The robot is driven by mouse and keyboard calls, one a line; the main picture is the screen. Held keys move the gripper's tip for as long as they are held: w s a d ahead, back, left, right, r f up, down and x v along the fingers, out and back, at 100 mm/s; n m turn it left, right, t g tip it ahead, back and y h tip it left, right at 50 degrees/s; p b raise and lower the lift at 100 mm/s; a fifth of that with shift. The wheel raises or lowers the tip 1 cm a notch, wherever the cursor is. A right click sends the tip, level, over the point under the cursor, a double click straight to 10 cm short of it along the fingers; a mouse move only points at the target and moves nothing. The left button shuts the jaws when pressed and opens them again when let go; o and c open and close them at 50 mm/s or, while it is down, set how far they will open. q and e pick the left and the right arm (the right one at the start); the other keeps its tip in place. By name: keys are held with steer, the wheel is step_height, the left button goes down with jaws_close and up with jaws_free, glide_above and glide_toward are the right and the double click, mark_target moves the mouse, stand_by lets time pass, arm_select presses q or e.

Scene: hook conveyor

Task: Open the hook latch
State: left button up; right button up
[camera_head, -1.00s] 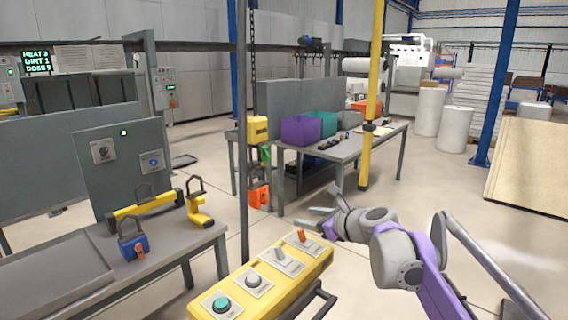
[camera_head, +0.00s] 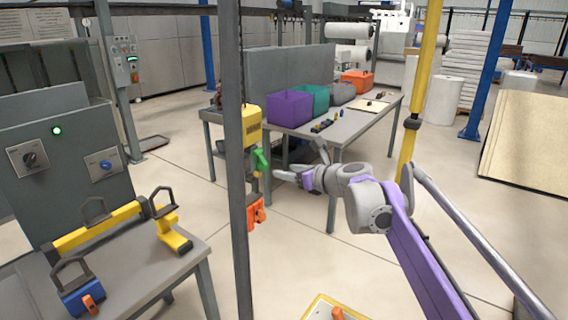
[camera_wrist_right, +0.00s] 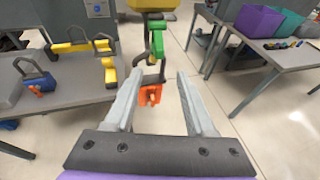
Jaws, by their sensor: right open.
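The hook hangs below a yellow hoist block (camera_head: 251,124) on a chain, close to a dark grey post. Its green latch (camera_head: 261,160) sits just below the block; it also shows in the right wrist view (camera_wrist_right: 157,43). An orange block (camera_head: 256,213) hangs below the dark hook. My right gripper (camera_head: 303,163) is open and empty, to the right of the latch. In the right wrist view the fingers (camera_wrist_right: 160,76) point toward the hook, with the latch just beyond and between them, apparently untouched. Whether the latch is shut I cannot tell. My left gripper is not in view.
The grey post (camera_head: 234,190) stands left of the hook. A table (camera_head: 350,130) with purple, teal and orange bins is behind. A bench (camera_head: 135,270) at the left holds a yellow bar and a blue padlock-like block (camera_head: 80,292). A yellow pole (camera_head: 418,90) rises at the right.

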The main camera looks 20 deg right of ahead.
mark_target(266, 167)
steer(key=x, duration=0.9)
steer(key=shift+a+r, duration=0.1)
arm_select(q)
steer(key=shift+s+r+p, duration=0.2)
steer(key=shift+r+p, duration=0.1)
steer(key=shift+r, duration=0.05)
arm_select(e)
steer(key=shift+x, duration=0.8)
